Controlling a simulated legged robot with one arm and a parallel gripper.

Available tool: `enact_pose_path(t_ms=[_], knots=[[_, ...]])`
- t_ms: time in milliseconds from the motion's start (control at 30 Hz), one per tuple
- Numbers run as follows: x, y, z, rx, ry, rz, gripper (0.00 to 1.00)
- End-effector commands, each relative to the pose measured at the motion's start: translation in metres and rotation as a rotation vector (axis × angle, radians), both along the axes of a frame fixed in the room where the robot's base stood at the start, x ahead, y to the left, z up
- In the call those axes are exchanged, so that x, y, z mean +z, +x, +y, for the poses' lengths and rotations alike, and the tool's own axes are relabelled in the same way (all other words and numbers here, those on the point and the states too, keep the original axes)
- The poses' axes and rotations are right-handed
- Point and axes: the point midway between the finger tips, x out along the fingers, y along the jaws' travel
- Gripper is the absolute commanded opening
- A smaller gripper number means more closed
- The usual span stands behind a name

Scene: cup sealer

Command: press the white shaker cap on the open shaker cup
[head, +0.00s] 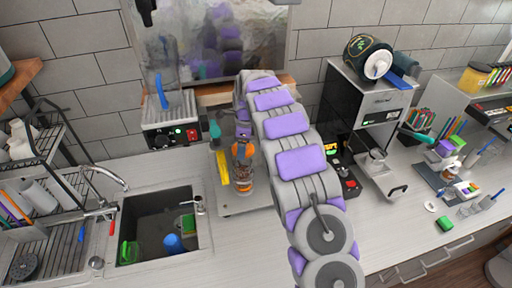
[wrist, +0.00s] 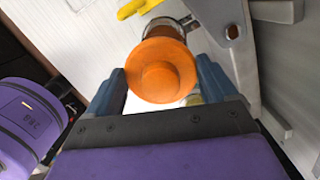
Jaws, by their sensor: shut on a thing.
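My gripper (wrist: 162,90) points down over the metal plate of the sealer. Its two blue fingers are shut on an orange round piece (wrist: 158,66) with a raised knob, seen from above in the wrist view. Just beyond it, a clear cup with a dark rim (wrist: 165,28) partly shows. I cannot make out a white shaker cap at the gripper; a small white disc (head: 430,206) lies on the right counter.
The sink (head: 160,225) opens at left. A black and steel coffee machine (head: 365,110) stands to the right. The front counter is clear.

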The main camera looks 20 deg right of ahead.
Motion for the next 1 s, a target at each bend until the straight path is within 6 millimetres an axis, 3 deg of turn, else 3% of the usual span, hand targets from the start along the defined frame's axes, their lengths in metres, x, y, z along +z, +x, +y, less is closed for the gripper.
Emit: enact_pose_path(t_ms=[133,367,1000], knots=[[0.007,0.004,0.009,-0.001,0.004,0.001,0.57],[-0.001,0.005,0.009,-0.002,0.005,0.002,0.57],[-0.052,0.005,0.009,-0.003,0.005,0.004,0.57]])
